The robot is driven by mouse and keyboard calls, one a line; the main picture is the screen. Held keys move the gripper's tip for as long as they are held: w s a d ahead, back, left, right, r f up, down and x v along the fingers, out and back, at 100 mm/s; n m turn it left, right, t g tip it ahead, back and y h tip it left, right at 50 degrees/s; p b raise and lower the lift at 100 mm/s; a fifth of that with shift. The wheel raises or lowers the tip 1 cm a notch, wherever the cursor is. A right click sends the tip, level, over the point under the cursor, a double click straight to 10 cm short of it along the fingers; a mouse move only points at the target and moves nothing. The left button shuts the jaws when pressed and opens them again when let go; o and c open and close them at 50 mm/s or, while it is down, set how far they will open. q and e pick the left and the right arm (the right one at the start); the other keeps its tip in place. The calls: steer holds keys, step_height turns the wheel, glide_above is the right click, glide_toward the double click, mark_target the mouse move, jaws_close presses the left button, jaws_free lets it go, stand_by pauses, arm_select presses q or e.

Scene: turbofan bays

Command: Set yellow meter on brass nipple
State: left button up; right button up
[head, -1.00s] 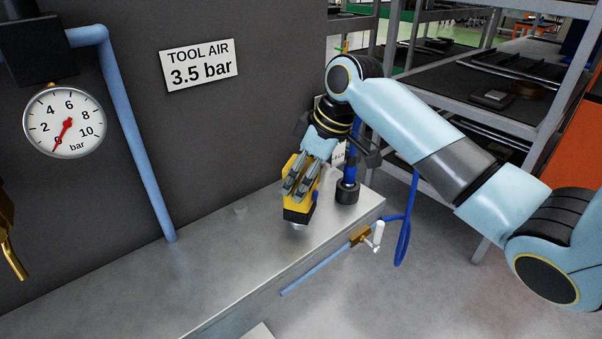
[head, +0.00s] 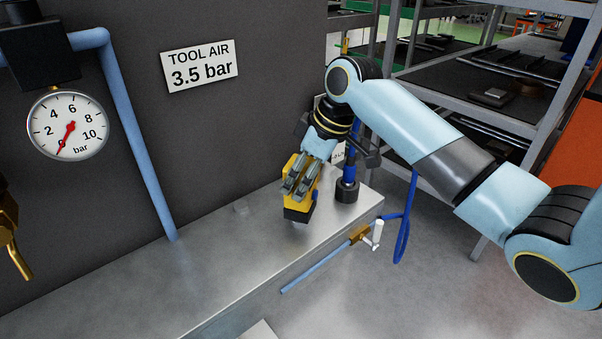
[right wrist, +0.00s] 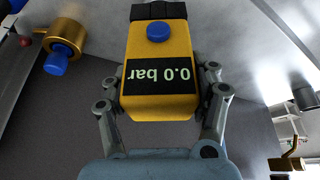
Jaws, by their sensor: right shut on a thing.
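The yellow meter (head: 297,193) has a dark end and is held in my right gripper (head: 299,183) over the metal bench, dark end down. In the right wrist view, the meter (right wrist: 160,100) lies between the two fingers, with a blue button and a display reading 0.0 bar, upside down. I cannot tell whether it touches the bench. A brass fitting with a blue end (right wrist: 62,45) shows at upper left there. A brass fitting with a white lever (head: 362,235) is on the bench's front side in the head view. I cannot tell which brass part is the nipple. My left gripper is not in view.
The metal bench top (head: 170,275) is largely clear. A blue upright with a black base (head: 347,190) stands close right of the meter. A round gauge (head: 68,124), a blue pipe (head: 135,140) and a brass part (head: 10,225) are at left. Shelves (head: 490,100) stand behind my right arm.

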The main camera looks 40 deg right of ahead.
steer(key=shift+f, duration=0.6)
stand_by(0.3)
steer(key=o, duration=1)
steer(key=shift+o, duration=0.2)
steer(key=shift+p+v, duration=0.75)
steer(key=shift+v, duration=0.15)
steer(key=p+v, duration=0.9)
steer(key=p, duration=0.2)
steer(key=shift+s, duration=0.1)
